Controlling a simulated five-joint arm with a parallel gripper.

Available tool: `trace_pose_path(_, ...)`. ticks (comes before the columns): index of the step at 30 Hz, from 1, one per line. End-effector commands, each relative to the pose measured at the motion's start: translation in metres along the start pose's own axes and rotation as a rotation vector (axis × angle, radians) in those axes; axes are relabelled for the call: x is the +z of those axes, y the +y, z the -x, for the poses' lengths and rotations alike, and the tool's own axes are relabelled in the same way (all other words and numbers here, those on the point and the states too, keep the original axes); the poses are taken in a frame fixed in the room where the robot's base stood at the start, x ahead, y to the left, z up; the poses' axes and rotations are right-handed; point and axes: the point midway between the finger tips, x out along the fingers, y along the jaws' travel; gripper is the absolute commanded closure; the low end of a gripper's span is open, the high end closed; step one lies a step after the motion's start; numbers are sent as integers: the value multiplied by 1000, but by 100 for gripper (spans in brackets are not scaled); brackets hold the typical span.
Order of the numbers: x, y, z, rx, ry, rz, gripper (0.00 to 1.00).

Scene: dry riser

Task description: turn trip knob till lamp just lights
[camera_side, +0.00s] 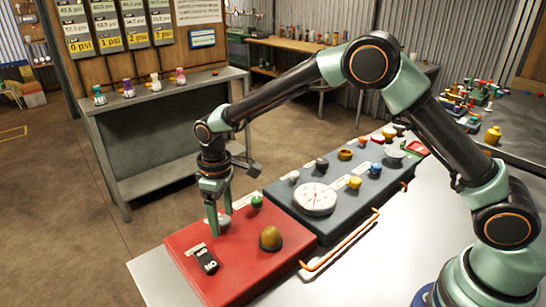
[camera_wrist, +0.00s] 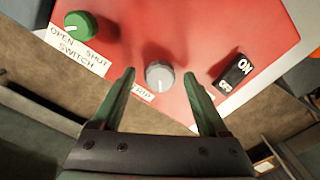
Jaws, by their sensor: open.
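The trip knob (camera_wrist: 159,73) is a round grey knob on a red panel, beside a white label that reads TRIP. Its pale pointer line faces the bottom of the wrist view. My gripper (camera_wrist: 159,79) is open, with one green finger on each side of the knob and a visible gap to both. In the side view my gripper (camera_side: 218,216) points down over the knob (camera_side: 224,221), which a finger partly hides. The lamp is an amber dome (camera_side: 271,238) on the same panel; it looks dull, with no glow. It is not seen in the wrist view.
The red panel (camera_side: 236,276) also carries a black ON/OFF rocker (camera_side: 206,260) and a green knob (camera_side: 257,202) labelled OPEN, SHUT and SWITCH. A dark panel (camera_side: 290,224) with a white dial gauge (camera_side: 315,198) adjoins it. An orange pipe (camera_side: 343,241) runs along the front.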

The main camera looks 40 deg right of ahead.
Motion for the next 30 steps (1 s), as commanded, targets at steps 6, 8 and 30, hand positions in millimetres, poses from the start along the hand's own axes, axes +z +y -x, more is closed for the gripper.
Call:
trace_pose_path(6,0,0,0,0,0,0,54)
trace_pose_path(8,0,0,0,0,0,0,77)
trace_pose_path(30,0,0,1,0,0,-264,100)
